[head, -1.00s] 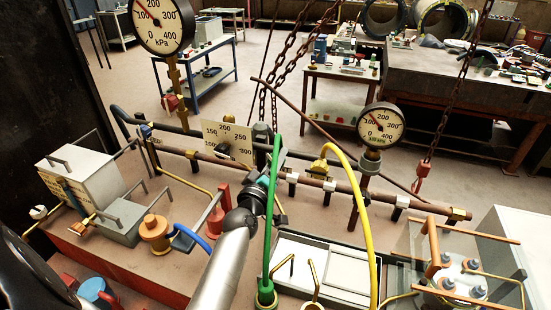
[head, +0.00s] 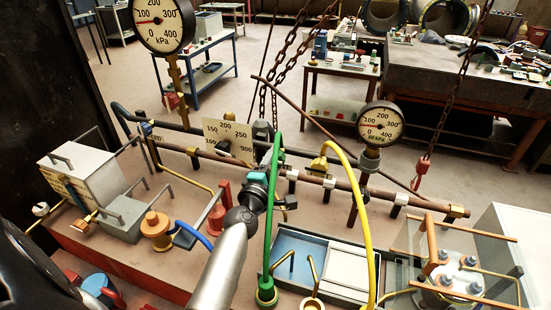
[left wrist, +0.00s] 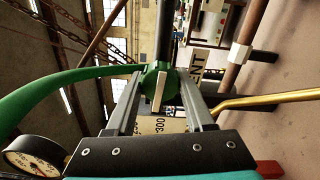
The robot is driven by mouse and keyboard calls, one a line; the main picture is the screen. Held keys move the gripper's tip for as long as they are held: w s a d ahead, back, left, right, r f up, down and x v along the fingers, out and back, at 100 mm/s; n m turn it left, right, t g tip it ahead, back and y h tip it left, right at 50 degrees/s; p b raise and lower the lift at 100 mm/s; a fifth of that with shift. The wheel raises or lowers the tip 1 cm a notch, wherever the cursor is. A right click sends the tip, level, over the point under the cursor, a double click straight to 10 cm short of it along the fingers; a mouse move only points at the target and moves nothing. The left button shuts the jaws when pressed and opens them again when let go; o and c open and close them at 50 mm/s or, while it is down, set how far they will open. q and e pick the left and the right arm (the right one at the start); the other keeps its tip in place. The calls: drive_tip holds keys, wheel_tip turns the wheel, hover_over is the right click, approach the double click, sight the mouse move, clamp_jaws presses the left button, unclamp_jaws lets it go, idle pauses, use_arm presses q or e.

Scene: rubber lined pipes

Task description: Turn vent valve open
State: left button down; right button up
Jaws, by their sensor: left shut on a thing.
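In the left wrist view, my left gripper (left wrist: 160,88) has its two fingers on either side of a round green valve body (left wrist: 150,76). It is shut on the pale valve handle (left wrist: 159,93) between the fingers. A label partly reading "NT" (left wrist: 196,66) is beside the valve. In the head view, my left gripper (head: 266,165) is at the pipe next to the green hose (head: 270,220), and it hides most of the valve. The plate with the numbered scale (head: 226,131) stands behind it. My right gripper is not in view.
Pressure gauges stand at upper left (head: 160,22) and right (head: 380,124); the left needle points left. A brown pipe (head: 335,184) runs across the bench. A yellow hose (head: 365,210) arches at right. Chains (head: 280,60) hang behind. A two-part tray (head: 345,268) is in front.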

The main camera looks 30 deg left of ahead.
use_arm(q)
drive_tip(key=shift+n, duration=0.6)
drive_tip(key=shift+c, duration=1.4)
unclamp_jaws()
drive_tip(key=shift+s, duration=0.1)
drive_tip(key=shift+s+d+f, duration=0.1)
drive_tip(key=shift+s, duration=0.15)
drive_tip(key=b+v, duration=0.1)
drive_tip(key=v, duration=1.3)
drive_tip(key=shift+s+b, duration=0.25)
drive_tip(key=shift+b, duration=0.15)
